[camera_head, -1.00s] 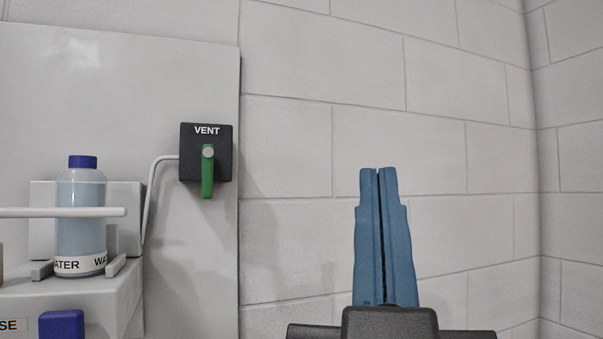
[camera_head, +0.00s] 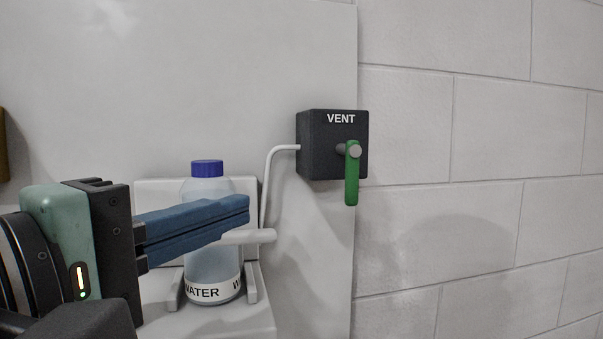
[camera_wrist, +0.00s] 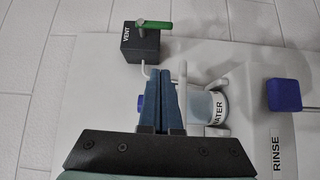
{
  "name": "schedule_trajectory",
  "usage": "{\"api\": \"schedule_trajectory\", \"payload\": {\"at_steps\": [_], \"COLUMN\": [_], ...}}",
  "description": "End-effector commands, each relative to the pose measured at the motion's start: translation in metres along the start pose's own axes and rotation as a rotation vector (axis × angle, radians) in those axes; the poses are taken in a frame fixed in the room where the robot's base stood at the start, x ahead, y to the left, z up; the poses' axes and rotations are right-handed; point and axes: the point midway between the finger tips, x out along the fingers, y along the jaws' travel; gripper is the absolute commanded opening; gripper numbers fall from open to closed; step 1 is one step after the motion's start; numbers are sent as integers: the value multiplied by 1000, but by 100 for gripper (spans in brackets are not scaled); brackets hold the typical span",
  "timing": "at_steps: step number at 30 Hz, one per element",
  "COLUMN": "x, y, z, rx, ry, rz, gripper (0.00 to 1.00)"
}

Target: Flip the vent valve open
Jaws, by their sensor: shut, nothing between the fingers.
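The vent valve is a black box (camera_head: 318,150) marked VENT on the grey panel. Its green lever (camera_head: 352,178) hangs straight down from a round pivot on the front. In the wrist view the black box (camera_wrist: 140,46) and the green lever (camera_wrist: 155,24) are beyond the fingertips, near the top. My gripper (camera_head: 248,207) comes in from the left, with its blue fingers shut together and empty. Its tips point right, to the left of the lever and apart from it. The gripper also shows in the wrist view (camera_wrist: 161,72).
A water bottle (camera_head: 210,268) with a blue cap stands behind my fingers in a pale holder (camera_head: 252,283), partly hidden by them. A white tube (camera_head: 267,180) runs to the valve box. In the wrist view a blue block (camera_wrist: 284,95) is at right by a RINSE label (camera_wrist: 277,152).

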Motion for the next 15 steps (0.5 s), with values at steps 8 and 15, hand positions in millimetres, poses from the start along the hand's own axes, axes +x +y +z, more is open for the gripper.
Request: {"api": "schedule_trajectory", "payload": {"at_steps": [8, 15], "x": [-4, 0], "y": [-1, -1], "z": [0, 1], "rx": [-40, -38], "ry": [-14, -14], "rz": [-23, -21], "gripper": [0, 0]}}
